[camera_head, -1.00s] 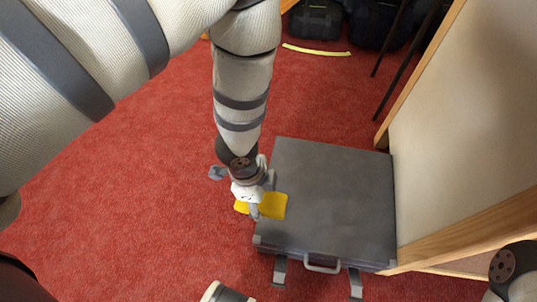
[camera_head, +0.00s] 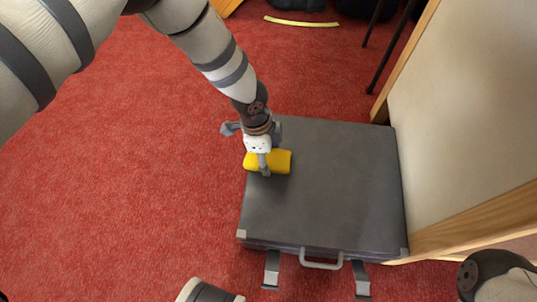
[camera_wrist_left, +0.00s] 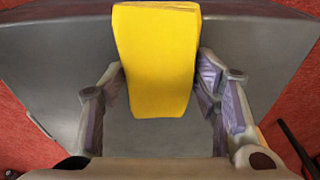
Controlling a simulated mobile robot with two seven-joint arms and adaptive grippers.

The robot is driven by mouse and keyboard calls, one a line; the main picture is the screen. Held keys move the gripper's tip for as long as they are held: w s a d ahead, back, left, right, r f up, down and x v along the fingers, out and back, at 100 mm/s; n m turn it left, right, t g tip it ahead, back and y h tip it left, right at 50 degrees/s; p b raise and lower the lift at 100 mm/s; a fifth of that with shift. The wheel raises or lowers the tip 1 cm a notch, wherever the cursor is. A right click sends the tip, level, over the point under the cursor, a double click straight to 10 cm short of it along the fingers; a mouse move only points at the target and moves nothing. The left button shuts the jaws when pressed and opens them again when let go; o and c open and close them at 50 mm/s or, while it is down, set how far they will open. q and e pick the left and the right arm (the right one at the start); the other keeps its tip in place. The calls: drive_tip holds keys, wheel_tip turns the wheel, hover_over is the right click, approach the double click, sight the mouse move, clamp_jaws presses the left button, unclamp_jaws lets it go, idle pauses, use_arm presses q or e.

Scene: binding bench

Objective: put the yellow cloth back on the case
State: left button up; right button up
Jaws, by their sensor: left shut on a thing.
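The yellow cloth (camera_head: 281,161) is a folded pad in my left gripper (camera_head: 264,160), over the left edge area of the case. In the left wrist view the cloth (camera_wrist_left: 157,60) sits between the two fingers of the left gripper (camera_wrist_left: 162,92), which touch its sides. The dark grey case (camera_head: 335,195) lies flat on the floor with its handle and clasps toward me; it also fills the background of the wrist view (camera_wrist_left: 255,55). I cannot tell whether the cloth touches the lid. My right gripper is not in view.
Red carpet (camera_head: 130,190) is clear to the left of the case. A wood-edged pale panel (camera_head: 465,110) stands close along the case's right side. A yellow strip (camera_head: 300,22), dark bags and thin dark legs (camera_head: 383,45) are at the back.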

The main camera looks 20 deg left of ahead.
use_arm(q)
drive_tip(key=o, duration=1.1)
drive_tip(key=shift+r, duration=0.1)
wheel_tip(320, 180, up, 12)
drive_tip(key=a+p, duration=0.1)
drive_tip(key=p, duration=0.3)
drive_tip(key=shift+s+a+p, duration=0.25)
drive_tip(key=shift+a+p, duration=0.1)
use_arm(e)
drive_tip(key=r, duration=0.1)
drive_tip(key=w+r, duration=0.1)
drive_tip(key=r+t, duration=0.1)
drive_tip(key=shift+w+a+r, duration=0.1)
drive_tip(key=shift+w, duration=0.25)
